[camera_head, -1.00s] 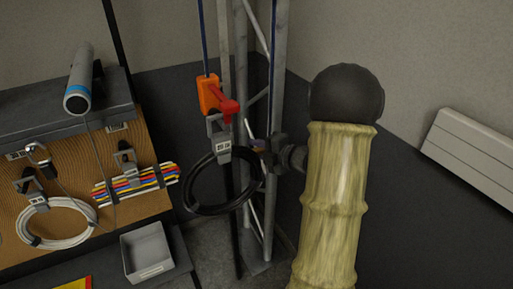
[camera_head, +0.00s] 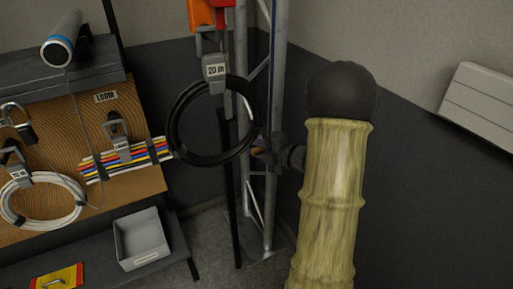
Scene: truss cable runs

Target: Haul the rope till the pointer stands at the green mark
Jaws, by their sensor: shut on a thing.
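The blue rope (camera_head: 272,60) comes down in front of the grey metal truss (camera_head: 280,95) to my gripper (camera_head: 260,150). My gripper is small and dark in the picture, partly covered by my own arm, and is shut on the rope beside the truss. An orange block with a red part (camera_head: 203,13) hangs left of the rope, cut off by the top edge. A black cable coil (camera_head: 178,122) with a grey tag hangs below it. I see no pointer and no green mark in this view.
A corkboard (camera_head: 55,120) at left holds a white cable coil (camera_head: 14,212) and coloured cables (camera_head: 125,158). A grey tray (camera_head: 140,240) stands on a low shelf. A grey-blue cylinder (camera_head: 62,38) lies on the upper shelf. A white panel (camera_head: 480,105) is on the right wall.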

